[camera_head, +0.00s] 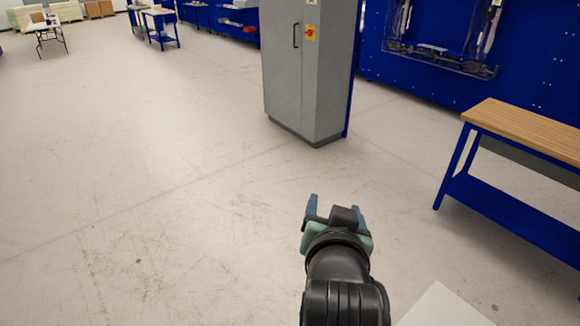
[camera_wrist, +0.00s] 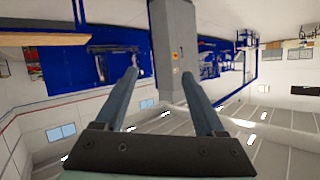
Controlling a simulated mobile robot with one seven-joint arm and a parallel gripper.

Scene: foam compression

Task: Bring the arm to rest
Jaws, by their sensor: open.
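My gripper (camera_head: 337,205) is at the lower middle of the head view, at the end of my black arm, held out above the floor. Its two blue-grey fingers stand apart with nothing between them. No object touches the fingers.
A grey cabinet (camera_head: 300,70) with a red-and-yellow switch stands ahead. A wood-topped blue workbench (camera_head: 530,128) is at the right, and a blue wall panel (camera_head: 440,75) behind. More tables (camera_head: 160,22) stand far back. The floor (camera_head: 140,150) at left is clear.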

